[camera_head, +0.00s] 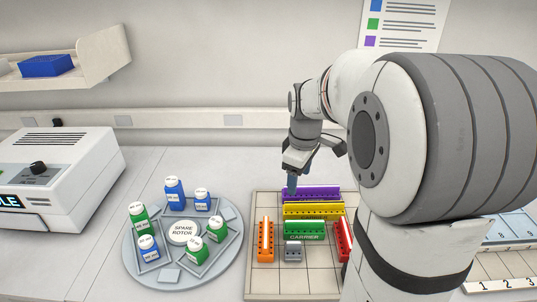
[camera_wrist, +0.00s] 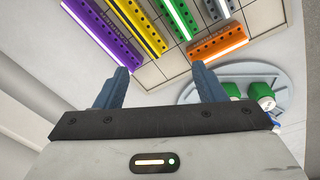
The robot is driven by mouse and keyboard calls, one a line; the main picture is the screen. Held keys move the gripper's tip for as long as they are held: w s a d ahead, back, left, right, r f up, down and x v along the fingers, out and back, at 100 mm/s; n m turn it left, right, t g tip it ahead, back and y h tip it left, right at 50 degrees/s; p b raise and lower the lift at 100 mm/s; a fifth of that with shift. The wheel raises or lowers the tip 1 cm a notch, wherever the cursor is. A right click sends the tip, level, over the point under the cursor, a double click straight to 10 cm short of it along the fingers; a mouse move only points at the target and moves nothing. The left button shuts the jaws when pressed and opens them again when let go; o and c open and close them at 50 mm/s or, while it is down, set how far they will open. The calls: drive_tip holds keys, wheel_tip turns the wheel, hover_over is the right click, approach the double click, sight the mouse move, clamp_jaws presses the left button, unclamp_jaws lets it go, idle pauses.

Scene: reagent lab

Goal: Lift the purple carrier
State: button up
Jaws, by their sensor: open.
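The purple carrier (camera_head: 318,193) lies at the back of the tiled board (camera_head: 262,283), behind the yellow carrier (camera_head: 314,211). It is a long bar with a row of holes along its side. In the wrist view the purple carrier (camera_wrist: 97,28) is at the upper left, beyond the left fingertip. My gripper (camera_head: 297,183) hangs above the left end of the purple carrier in the head view. In the wrist view my gripper (camera_wrist: 163,78) has its two blue fingers apart with nothing between them. The right part of the board is hidden by my arm.
Green (camera_head: 305,232), grey (camera_head: 293,251), orange (camera_head: 266,240) and red (camera_head: 344,240) carriers share the board. The spare rotor (camera_head: 184,234) with several bottles stands left of it. A white machine (camera_head: 60,180) is at far left. A numbered rack (camera_head: 507,284) is at right.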

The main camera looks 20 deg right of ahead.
sight(312, 186)
drive_tip(key=w+d+f+n, duration=0.2)
drive_tip(key=w+d, duration=0.1)
drive_tip(key=w+d+f+n, duration=0.2)
drive_tip(key=w, duration=0.1)
drive_tip(key=w+d+f+n+g, duration=0.1)
drive_tip(key=w+d+f+n, duration=0.1)
drive_tip(key=w+d+f, duration=0.1)
drive_tip(key=shift+w+d, duration=0.3)
drive_tip(key=shift+w, duration=0.15)
drive_tip(key=f, duration=0.5)
drive_tip(key=f+p, duration=0.1)
drive_tip(key=f, duration=0.1)
drive_tip(key=shift+s+f, duration=0.25)
drive_tip(key=shift+s, duration=0.1)
drive_tip(key=shift+c, duration=0.4)
drive_tip(key=c, duration=1.1)
drive_tip(key=shift+r, duration=0.1)
